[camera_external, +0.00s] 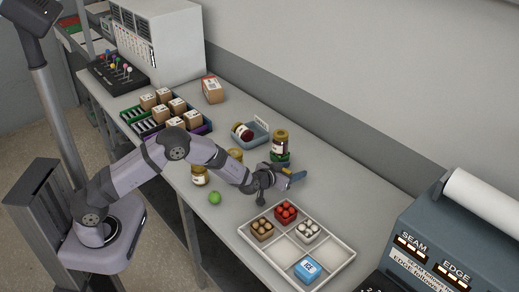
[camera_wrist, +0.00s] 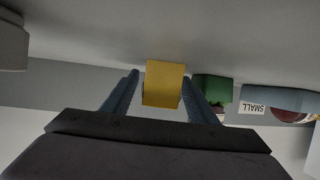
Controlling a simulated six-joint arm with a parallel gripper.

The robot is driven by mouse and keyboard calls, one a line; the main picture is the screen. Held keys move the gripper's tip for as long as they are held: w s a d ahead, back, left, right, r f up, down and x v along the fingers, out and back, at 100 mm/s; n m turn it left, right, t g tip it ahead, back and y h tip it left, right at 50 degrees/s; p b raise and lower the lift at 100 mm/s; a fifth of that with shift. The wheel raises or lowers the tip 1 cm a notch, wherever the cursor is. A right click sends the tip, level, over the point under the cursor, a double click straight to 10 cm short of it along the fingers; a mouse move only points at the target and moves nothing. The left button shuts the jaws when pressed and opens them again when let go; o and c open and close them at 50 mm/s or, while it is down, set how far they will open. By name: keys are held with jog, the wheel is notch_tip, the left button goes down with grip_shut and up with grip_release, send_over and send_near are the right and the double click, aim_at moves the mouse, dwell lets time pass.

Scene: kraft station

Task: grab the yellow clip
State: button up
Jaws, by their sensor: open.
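The yellow clip (camera_wrist: 163,83) is a yellow block in the middle of the wrist view, between the two blue fingers of my gripper (camera_wrist: 162,92). A gap shows on each side of it, so the jaws are open around or just short of it; I cannot tell how deep it sits. In the external view my gripper (camera_external: 284,180) is low over the bench, and a small bit of the yellow clip (camera_external: 299,175) shows at its far side. The rest of the clip is hidden there by the gripper.
A jar (camera_external: 280,137) stands on a green thing (camera_external: 280,157) close behind my gripper. A blue bin (camera_external: 258,132) labelled SMALL (camera_wrist: 252,107) holds another jar. A white divided tray (camera_external: 338,262) lies in front, and a green ball (camera_external: 215,198) lies to the left.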

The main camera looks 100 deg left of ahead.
jog(key=c, duration=1.1)
jog(key=shift+r, duration=0.1)
notch_tip(320, 180, up, 10)
jog(key=shift+b, duration=0.3)
